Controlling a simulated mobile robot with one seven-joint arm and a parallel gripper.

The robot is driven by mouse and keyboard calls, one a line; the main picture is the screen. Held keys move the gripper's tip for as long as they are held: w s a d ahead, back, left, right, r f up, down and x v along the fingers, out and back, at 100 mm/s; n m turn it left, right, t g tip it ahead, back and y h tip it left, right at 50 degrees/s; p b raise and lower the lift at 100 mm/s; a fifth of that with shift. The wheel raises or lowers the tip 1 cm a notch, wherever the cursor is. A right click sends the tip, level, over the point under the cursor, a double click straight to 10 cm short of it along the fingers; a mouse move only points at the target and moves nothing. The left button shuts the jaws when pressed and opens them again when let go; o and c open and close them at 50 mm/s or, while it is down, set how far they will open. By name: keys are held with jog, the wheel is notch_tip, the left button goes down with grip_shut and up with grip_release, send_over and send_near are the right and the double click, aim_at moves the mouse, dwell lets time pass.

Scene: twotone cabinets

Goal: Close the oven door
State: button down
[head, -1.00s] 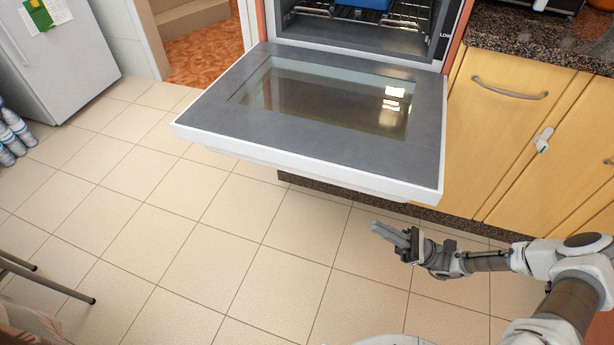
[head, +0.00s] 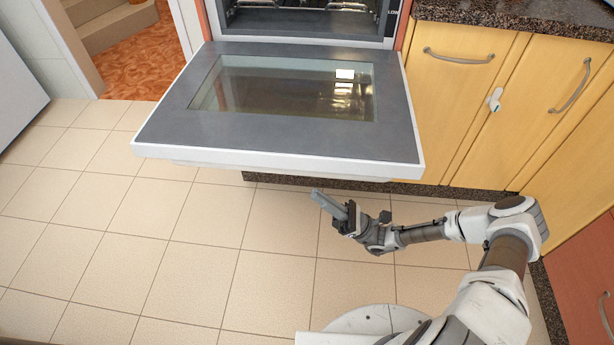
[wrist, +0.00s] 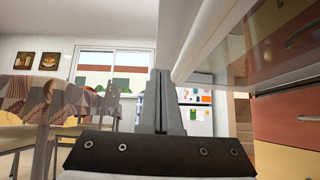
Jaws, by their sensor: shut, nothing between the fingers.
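The oven door (head: 160,129) is hinged fully down and lies flat, its glass window facing up in the head view. The oven cavity (head: 305,22) behind it is open, with wire racks inside. My gripper (head: 328,205) is shut and empty, in front of the door's near edge and lower than it, toward its right part. In the wrist view the closed fingers (wrist: 161,100) point ahead, and the door's white edge and glass (wrist: 215,45) pass close by on the right. Whether the fingers touch the door I cannot tell.
Yellow wooden cabinets (head: 460,95) under a dark granite counter stand right of the oven. Tiled floor (head: 90,230) is free in front and to the left. A table with a patterned cloth (wrist: 40,100) and chairs show in the wrist view.

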aim_at(294, 167)
jog(key=a+r, duration=0.1)
jog(key=r, duration=0.1)
jog(key=a+r+b, duration=0.1)
jog(key=r, duration=0.1)
jog(key=a+r, duration=0.1)
jog(key=r, duration=0.2)
jog(key=shift+w+a+r, duration=0.1)
jog(key=shift+w, duration=0.1)
